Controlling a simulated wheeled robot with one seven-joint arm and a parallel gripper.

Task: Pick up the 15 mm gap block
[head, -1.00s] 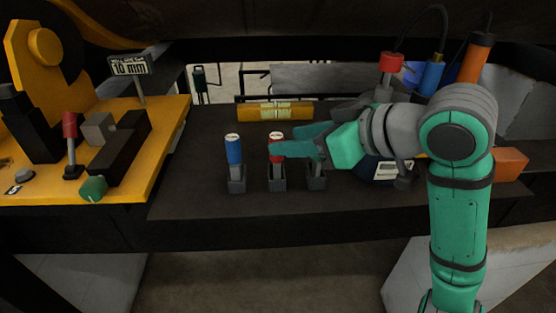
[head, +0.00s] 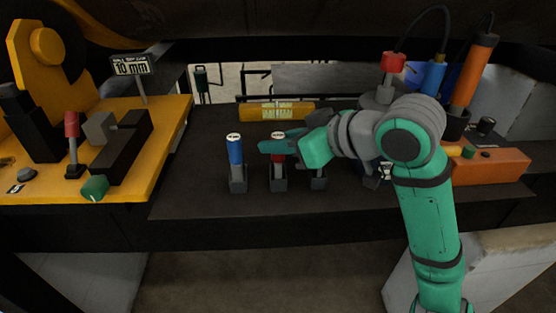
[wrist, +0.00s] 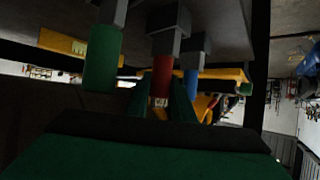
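Three gap blocks stand upright in grey holders on the dark bench. The blue block (head: 235,150) is at left. The red block (head: 278,160) is in the middle, partly hidden by my gripper (head: 272,147). The third, green in the wrist view (wrist: 102,60), is hidden behind my gripper in the head view; its holder (head: 318,180) shows. Their top labels are too small to read. In the wrist view my fingers (wrist: 160,98) lie either side of the red block (wrist: 162,75), with space between finger and block. The gripper looks open, holding nothing.
A yellow level (head: 275,111) lies behind the blocks. At left is a yellow platform (head: 160,165) with a black fixture and a "10 mm" sign (head: 131,65). An orange box (head: 490,166) and tall cylinders stand at right. The bench front is clear.

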